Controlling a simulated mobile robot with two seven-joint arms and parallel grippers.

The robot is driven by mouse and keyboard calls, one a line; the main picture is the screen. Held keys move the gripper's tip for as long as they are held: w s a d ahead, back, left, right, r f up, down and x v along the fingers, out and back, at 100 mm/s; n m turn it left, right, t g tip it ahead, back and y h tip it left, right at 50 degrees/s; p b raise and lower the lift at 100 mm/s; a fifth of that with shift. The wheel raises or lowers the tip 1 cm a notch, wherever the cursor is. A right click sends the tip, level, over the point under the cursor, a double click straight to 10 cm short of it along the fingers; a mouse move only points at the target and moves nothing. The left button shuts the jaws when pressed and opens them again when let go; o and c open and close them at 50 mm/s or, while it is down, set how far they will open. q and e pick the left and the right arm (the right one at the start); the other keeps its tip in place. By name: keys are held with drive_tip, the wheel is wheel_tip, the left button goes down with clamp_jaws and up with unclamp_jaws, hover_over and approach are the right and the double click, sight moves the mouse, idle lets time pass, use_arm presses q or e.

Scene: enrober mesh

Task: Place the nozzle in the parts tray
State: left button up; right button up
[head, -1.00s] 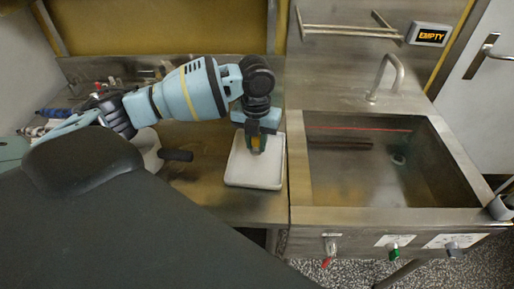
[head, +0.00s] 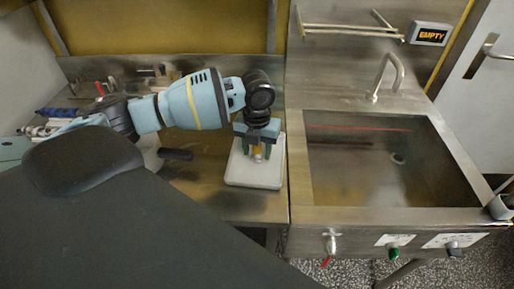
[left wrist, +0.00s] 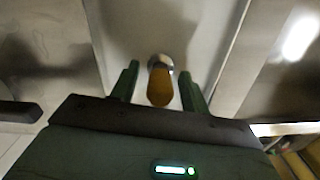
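The parts tray (head: 238,172) is a shallow white tray on the steel counter, left of the sink; its pale floor also shows in the left wrist view (left wrist: 200,28). The nozzle (head: 257,153) is orange with a silvery end. In the left wrist view the nozzle (left wrist: 160,86) stands between the green fingers, with a gap on each side and its silvery end toward the tray floor. My left gripper (head: 257,155) points down over the tray, fingers spread. I cannot tell exactly how the nozzle's end meets the floor. My right gripper is not in view.
A steel sink (head: 385,175) with a tap (head: 388,75) lies right of the tray. A dark handle (head: 175,154) juts out at the tray's left. Small tools (head: 58,112) lie at the far left of the counter. A sign reading EMPTY (head: 431,35) hangs on the wall.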

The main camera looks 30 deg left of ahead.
use_arm(q)
wheel_tip(320, 180, up, 12)
drive_tip(key=shift+r, duration=0.15)
idle(0.6)
